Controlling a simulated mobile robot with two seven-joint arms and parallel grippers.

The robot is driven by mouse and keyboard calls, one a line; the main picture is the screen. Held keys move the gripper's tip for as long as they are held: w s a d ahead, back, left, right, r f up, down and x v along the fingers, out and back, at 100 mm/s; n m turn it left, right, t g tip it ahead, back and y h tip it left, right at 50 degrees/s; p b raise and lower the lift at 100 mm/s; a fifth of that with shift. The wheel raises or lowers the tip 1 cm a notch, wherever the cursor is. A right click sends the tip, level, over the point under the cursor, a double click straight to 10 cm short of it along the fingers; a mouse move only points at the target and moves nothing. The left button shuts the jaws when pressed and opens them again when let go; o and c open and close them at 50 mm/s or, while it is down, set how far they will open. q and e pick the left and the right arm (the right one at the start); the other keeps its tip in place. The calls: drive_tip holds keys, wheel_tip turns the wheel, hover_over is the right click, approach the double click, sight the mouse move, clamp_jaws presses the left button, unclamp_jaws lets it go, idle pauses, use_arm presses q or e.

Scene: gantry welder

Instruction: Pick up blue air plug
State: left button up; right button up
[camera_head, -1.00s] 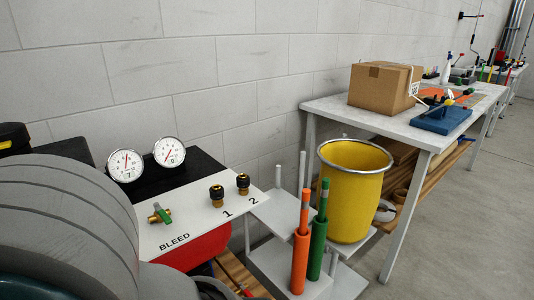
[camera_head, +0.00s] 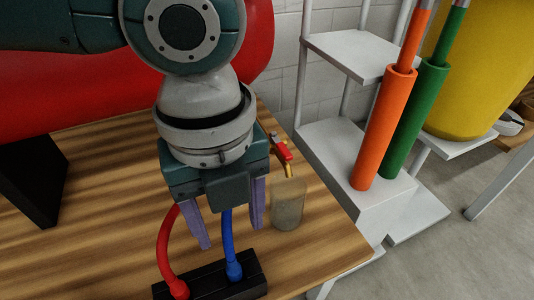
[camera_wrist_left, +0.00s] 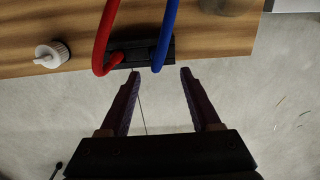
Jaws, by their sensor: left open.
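The blue air plug (camera_head: 234,270) sits at the end of a blue hose, in a black block (camera_head: 212,284) at the bench's front edge. In the left wrist view the blue plug (camera_wrist_left: 157,63) is at the far right part of the block. A red plug (camera_head: 178,288) on a red hose sits beside it on the left. My left gripper (camera_head: 230,233) is open, with its purple fingers pointing down above the block. In the left wrist view its fingertips (camera_wrist_left: 160,74) are just short of the blue plug, one to either side, with nothing between them. My right gripper is not seen.
The wooden bench (camera_head: 90,180) carries a translucent cup (camera_head: 288,205) near a red-handled tap (camera_head: 282,150). A white-capped bottle (camera_wrist_left: 51,54) shows in the left wrist view. Orange (camera_head: 384,130) and green (camera_head: 414,120) tubes stand on a white stand at right.

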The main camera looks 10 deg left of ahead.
sight(230, 258)
use_arm(q)
wheel_tip(230, 258, down, 5)
drive_tip(key=b, duration=0.2)
drive_tip(key=shift+s+a+f+b, duration=0.15)
drive_tip(key=shift+f+b, duration=0.05)
drive_tip(key=shift+b, duration=0.15)
drive_tip(key=f+b, duration=0.2)
drive_tip(key=f, duration=0.1)
drive_tip(key=f+b, duration=0.1)
drive_tip(key=f, duration=0.1)
drive_tip(key=shift+s+a+b, duration=0.1)
drive_tip(key=shift+s+b, duration=0.15)
drive_tip(key=shift+b, duration=0.05)
drive_tip(key=shift+r, duration=0.1)
clamp_jaws()
